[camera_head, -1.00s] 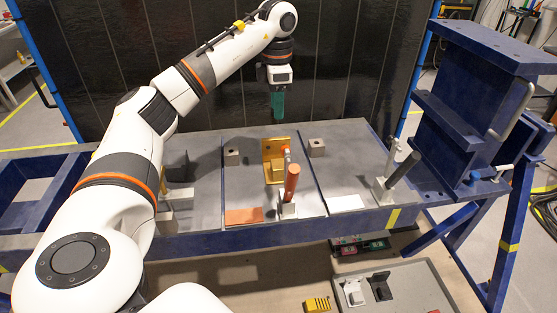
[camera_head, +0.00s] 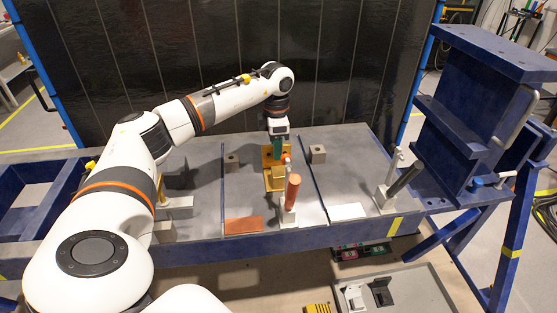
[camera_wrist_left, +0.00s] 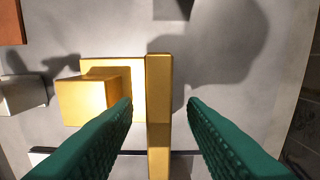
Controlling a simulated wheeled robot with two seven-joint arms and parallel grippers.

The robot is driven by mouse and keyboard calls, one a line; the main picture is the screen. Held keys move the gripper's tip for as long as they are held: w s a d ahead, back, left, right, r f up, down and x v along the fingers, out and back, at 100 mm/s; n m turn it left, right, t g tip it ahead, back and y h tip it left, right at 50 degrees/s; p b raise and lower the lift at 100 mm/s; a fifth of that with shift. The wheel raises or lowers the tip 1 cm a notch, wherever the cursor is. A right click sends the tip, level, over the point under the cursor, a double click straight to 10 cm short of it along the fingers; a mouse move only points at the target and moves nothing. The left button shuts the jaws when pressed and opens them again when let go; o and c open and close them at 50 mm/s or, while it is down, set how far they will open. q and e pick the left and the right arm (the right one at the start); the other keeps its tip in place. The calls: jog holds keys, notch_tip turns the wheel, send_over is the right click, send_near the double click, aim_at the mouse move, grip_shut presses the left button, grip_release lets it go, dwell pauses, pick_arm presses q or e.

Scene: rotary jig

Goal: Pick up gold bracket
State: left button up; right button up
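The gold bracket (camera_head: 274,180) stands on the grey jig table, in its middle section, behind the clamp with the orange handle. In the left wrist view the bracket (camera_wrist_left: 158,85) shows from above as a gold plate with a block on its left. My left gripper (camera_head: 278,151) points down at the bracket's upright plate. Its two green fingers (camera_wrist_left: 160,105) are apart, one on each side of the plate, with a visible gap on the right side. Whether the left finger touches the gold is unclear. My right gripper is not in view.
A toggle clamp with an orange handle (camera_head: 293,190) stands just in front of the bracket. Another clamp with a dark handle (camera_head: 403,179) is to the right. Small grey blocks (camera_head: 317,153) flank the bracket. A blue frame (camera_head: 485,100) rises at the right end.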

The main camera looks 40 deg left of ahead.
pick_arm(q)
jog(key=shift+f, duration=1.1)
jog(key=shift+r, duration=0.1)
grip_shut()
